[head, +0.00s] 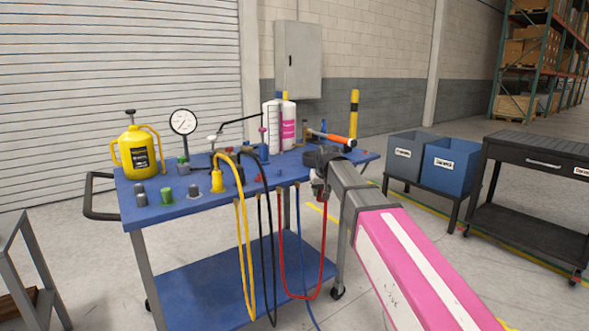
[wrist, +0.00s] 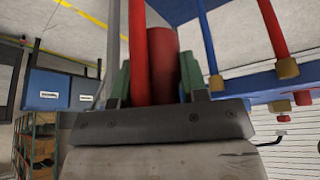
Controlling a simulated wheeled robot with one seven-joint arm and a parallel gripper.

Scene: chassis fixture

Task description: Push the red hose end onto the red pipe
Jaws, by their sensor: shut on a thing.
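My gripper (head: 319,184) is at the right front edge of the blue cart. In the wrist view my gripper (wrist: 154,80) has its green-padded fingers closed on the dark red hose end (wrist: 164,66). The red hose (head: 281,255) hangs in a loop below the cart edge, from the edge up to my gripper. It also shows in the wrist view (wrist: 138,45). I cannot clearly pick out the red pipe; a small red tip (wrist: 302,98) shows beside brass fittings under the cart edge, apart from the held end.
The blue cart (head: 180,212) carries a yellow can (head: 138,155), a gauge (head: 183,122), bottles and an orange-handled tool (head: 335,138) near my arm. Yellow (head: 242,250) and black hoses hang at its front.

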